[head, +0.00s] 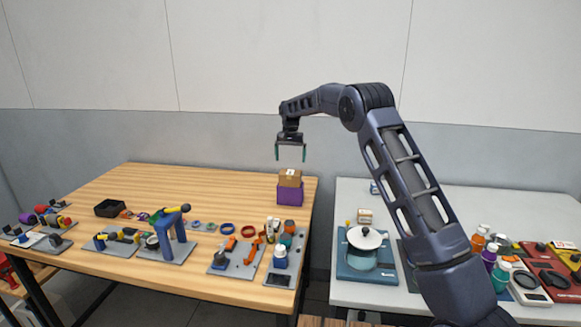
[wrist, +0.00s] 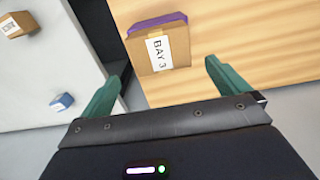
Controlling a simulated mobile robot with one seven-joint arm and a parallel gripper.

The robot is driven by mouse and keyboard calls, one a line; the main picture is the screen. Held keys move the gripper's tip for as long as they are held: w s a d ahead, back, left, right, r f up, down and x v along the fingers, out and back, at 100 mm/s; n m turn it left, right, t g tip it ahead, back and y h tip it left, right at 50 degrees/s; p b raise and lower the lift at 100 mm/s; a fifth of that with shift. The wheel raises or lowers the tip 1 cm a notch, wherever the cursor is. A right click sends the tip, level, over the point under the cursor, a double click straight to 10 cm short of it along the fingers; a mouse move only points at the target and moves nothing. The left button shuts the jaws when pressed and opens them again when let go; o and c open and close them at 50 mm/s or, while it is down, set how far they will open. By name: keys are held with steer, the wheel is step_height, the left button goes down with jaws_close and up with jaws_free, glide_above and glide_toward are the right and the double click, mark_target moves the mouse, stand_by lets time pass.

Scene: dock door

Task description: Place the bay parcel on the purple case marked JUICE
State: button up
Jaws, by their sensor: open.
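The bay parcel (head: 290,177), a small brown cardboard box, rests on top of a purple case (head: 290,194) at the right back of the wooden table. In the wrist view the parcel (wrist: 174,46) has a white label reading BAY 3, and a strip of the purple case (wrist: 152,24) shows past its edge. No JUICE mark is readable. My gripper (head: 291,154) is open and empty, pointing down above the parcel and apart from it. Its green fingers (wrist: 170,86) also show in the wrist view, with nothing between them.
The wooden table (head: 130,185) holds a black tray (head: 109,208), a blue stand (head: 175,238) and several tools. A gap separates it from the white table (head: 350,192), which holds a small box (head: 365,216), a pot (head: 362,256) and bottles. The wood left of the case is clear.

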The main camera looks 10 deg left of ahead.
steer(key=shift+d+r, duration=0.1)
steer(key=shift+r, duration=0.7)
steer(key=s+d+r+t, duration=0.1)
steer(key=s+d+r, duration=0.5)
steer(key=d+r, duration=0.45)
steer(key=s+d+r, duration=0.5)
steer(key=d+r, duration=0.2)
steer(key=d, duration=0.7)
steer(key=s+d+r+t, duration=0.2)
steer(key=s+d+r, duration=0.1)
steer(key=s+d, duration=1.1)
steer(key=s+d+f, duration=0.3)
steer(key=s, duration=0.5)
steer(key=s+d+f+t, duration=0.1)
steer(key=s+d+f, duration=0.2)
steer(key=s, duration=0.6)
steer(key=s+d+f, duration=0.3)
steer(key=s+d, duration=0.1)
steer(key=s, duration=0.5)
steer(key=shift+t, duration=0.3)
